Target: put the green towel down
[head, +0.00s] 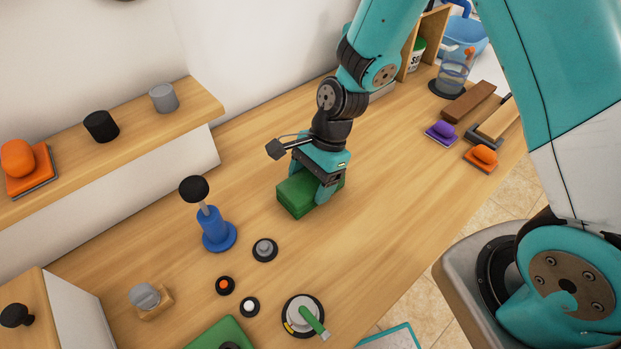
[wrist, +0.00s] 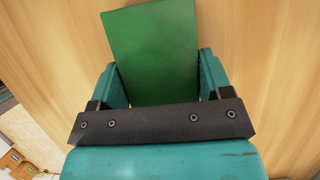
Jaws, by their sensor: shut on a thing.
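The green towel (head: 295,196) is a folded block at the middle of the wooden counter. My gripper (head: 328,187) is over it from above, with its fingers on either side, shut on it. In the wrist view the towel (wrist: 155,50) sits between the two teal fingers of my gripper (wrist: 157,80). The towel looks to be at or very near the counter surface; I cannot tell whether it touches. Part of the towel is hidden behind my gripper.
A blue stand with a black knob (head: 216,230) is left of the towel. Several buttons and a dial with a green lever (head: 303,316) are in front. Purple (head: 441,132) and orange (head: 481,157) handled blocks are at right. Bare counter (head: 380,200) lies right of the towel.

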